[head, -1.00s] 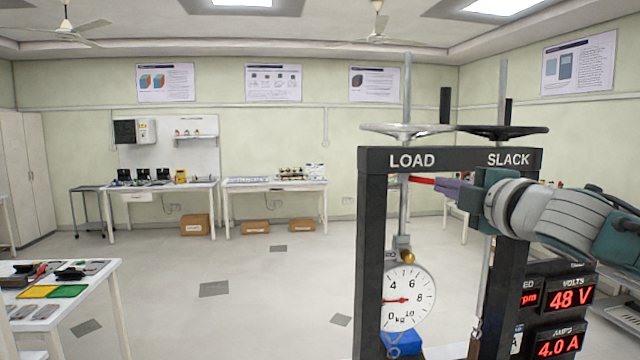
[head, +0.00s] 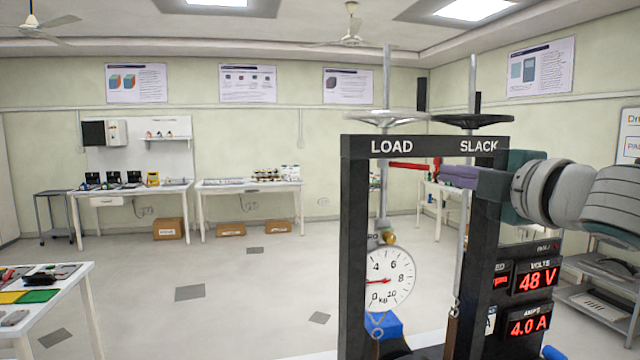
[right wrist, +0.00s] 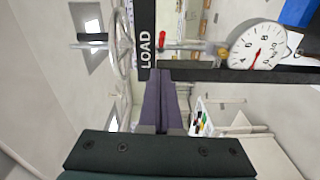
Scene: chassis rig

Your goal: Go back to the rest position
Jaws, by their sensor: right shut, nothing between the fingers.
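In the right wrist view the shut fingers (right wrist: 160,104) point toward the black LOAD beam (right wrist: 146,35). In the head view they lie below the beam, near a red bar (head: 413,164); I cannot tell how far apart they are in depth. My left gripper is not in view.
The rig has a LOAD handwheel (head: 384,116), a SLACK handwheel (head: 476,121), a hanging dial (head: 390,280) and a blue block (head: 382,325). Red-digit displays (head: 536,280) stand at the right. A table (head: 70,290) is at the lower left. The floor between is clear.

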